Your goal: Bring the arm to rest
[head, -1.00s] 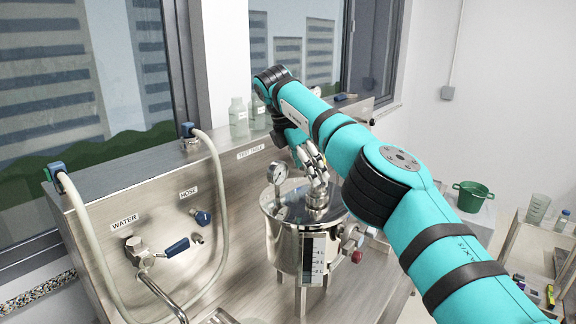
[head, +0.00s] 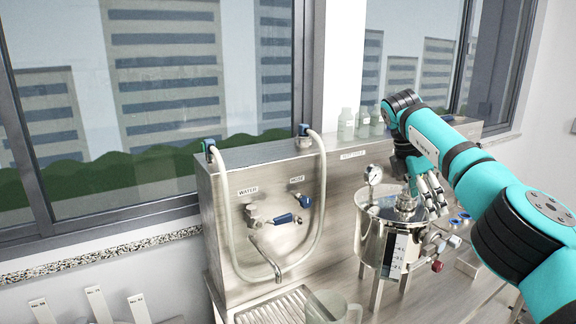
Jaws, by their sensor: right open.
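My right arm comes in from the right edge in teal and black. My right gripper (head: 433,192) is open and empty. In the picture it lies just over the right side of the lid of the steel vessel (head: 375,235); I cannot tell whether it touches the lid or its top fitting (head: 405,203). The vessel stands upright on legs, with a pressure gauge (head: 373,175) and a level scale on its front. My left gripper is not in view.
Left of the vessel are the water tap (head: 262,222), a hose (head: 318,220) and a drain grate (head: 270,308). A clear jug (head: 333,308) stands at the bottom edge. Bottles (head: 346,125) stand on the back ledge. Labelled handles (head: 95,305) show lower left.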

